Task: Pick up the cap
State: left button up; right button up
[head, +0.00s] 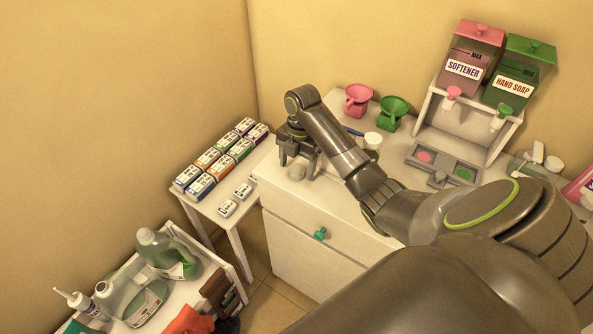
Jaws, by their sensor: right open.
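A small, round, whitish thing that looks like the cap (297,173) sits on the white cabinet top (272,172), near its left front edge. My right gripper (297,168) points down over it, with its fingers spread on either side. The gripper is open, and I cannot tell whether a finger touches the cap. The gripper hides part of the cap's surroundings. My left gripper is not in view.
Pink (357,100) and green (393,113) cups stand at the back, near a white round container (373,140). Softener (468,65) and hand soap (515,80) dispensers stand right. Bottles (166,252) stand lower left.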

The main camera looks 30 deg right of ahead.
jog(key=c, duration=1.1)
jog(key=shift+o, duration=0.2)
jog(key=shift+r, duration=0.15)
